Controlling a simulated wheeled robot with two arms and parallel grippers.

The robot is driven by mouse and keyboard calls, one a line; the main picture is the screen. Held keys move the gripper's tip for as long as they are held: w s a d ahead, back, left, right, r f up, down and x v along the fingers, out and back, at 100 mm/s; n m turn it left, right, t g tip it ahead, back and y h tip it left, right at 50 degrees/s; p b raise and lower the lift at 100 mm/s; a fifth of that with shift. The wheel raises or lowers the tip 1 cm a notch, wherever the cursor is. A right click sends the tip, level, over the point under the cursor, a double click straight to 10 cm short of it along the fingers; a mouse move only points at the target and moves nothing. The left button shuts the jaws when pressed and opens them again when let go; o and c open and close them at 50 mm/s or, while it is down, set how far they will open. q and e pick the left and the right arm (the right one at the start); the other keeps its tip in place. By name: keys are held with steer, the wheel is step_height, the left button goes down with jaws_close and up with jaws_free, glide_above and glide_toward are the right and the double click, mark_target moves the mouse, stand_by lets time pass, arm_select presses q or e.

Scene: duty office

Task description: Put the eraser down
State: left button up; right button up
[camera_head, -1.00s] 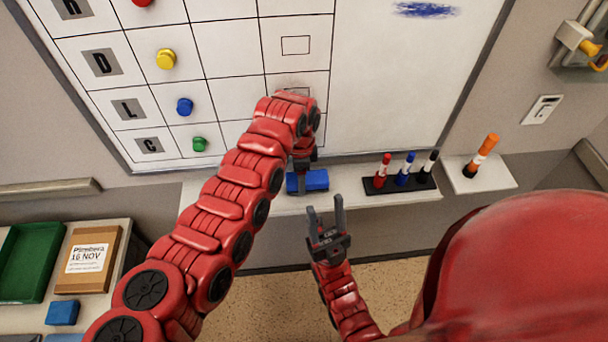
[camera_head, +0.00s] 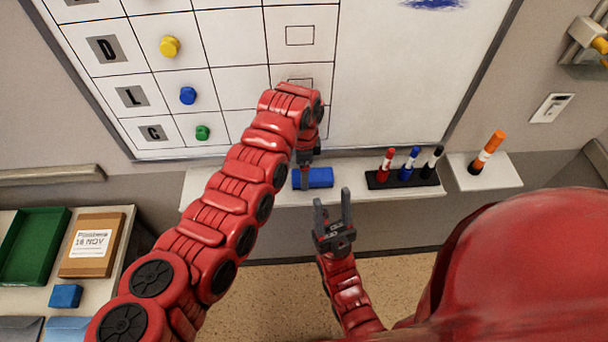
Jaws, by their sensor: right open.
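The blue eraser (camera_head: 321,178) is at the white ledge under the whiteboard, left of the marker holder. It looks level and seems to rest on the ledge. My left gripper (camera_head: 304,180) points down at the eraser, with a finger in front of its near side. The wrist and the viewing angle hide the other finger, so I cannot tell whether it grips the eraser. My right gripper (camera_head: 332,208) is open and empty, in front of the ledge and below the eraser in the picture, fingers pointing up.
Red, blue and black markers stand in a black holder (camera_head: 403,178) on the ledge (camera_head: 228,186). An orange marker (camera_head: 487,153) stands on a small shelf to the right. The whiteboard (camera_head: 385,75) carries coloured magnets. A side table at left holds a green tray (camera_head: 34,246) and another blue block (camera_head: 66,296).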

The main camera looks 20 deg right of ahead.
arm_select(q)
step_height(320, 180, up, 10)
steer(key=b, duration=0.3)
steer(key=shift+b, duration=0.35)
